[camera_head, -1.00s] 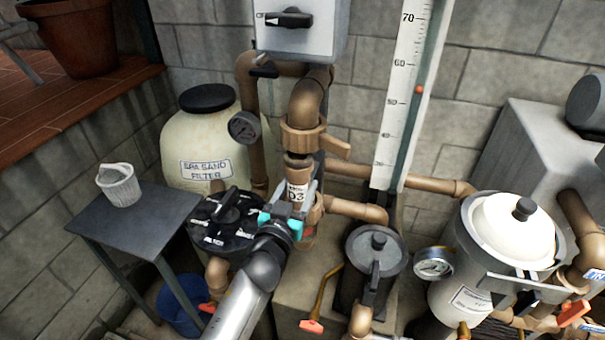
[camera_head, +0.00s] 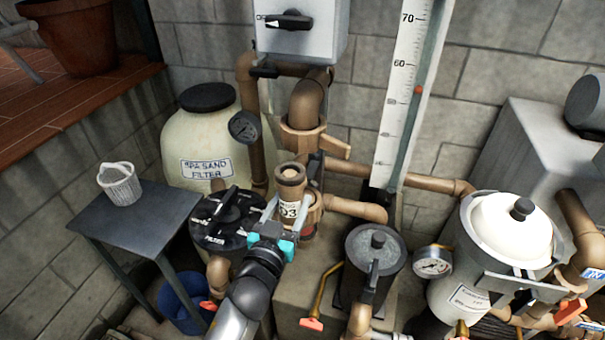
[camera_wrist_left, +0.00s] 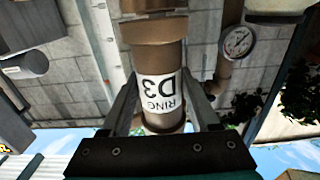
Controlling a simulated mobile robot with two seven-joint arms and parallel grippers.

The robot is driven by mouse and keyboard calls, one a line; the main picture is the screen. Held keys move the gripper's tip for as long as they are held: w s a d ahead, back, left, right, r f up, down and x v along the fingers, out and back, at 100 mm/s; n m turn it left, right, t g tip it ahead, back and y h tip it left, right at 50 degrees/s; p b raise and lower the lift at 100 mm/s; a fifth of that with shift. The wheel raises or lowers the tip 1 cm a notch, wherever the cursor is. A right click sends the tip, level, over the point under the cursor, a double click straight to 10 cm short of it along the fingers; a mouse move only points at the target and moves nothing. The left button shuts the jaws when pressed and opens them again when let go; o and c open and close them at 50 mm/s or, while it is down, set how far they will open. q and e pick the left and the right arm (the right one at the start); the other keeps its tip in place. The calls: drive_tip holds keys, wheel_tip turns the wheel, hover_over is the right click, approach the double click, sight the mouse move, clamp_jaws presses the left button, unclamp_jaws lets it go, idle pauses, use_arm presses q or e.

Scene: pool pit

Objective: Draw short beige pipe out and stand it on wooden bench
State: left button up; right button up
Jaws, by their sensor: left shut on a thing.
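The short beige pipe (camera_head: 291,188) has a white label reading D3 and an open top end. It stands nearly upright in front of the fixed brown pipework, clear of the union (camera_head: 303,142) above. My left gripper (camera_head: 286,211) is shut on it from the front. The pipe's lower end is partly hidden in the head view. I see no clearly wooden bench. My right gripper is not in view.
A dark grey table (camera_head: 150,222) at left holds a small grey basket (camera_head: 121,184), with free top around it. A blue bucket (camera_head: 183,303) stands below.

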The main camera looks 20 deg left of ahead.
use_arm(q)
drive_tip(key=shift+s, duration=2.85)
drive_tip(key=shift+s+a, duration=0.1)
drive_tip(key=shift+s, duration=0.1)
drive_tip(key=b, duration=0.9)
approach(287, 211)
drive_tip(key=s, duration=0.2)
drive_tip(key=shift+a+r+y, duration=0.1)
drive_tip(key=shift+r+y, duration=0.2)
drive_tip(key=shift+r, duration=0.05)
drive_tip(key=shift+a, duration=0.1)
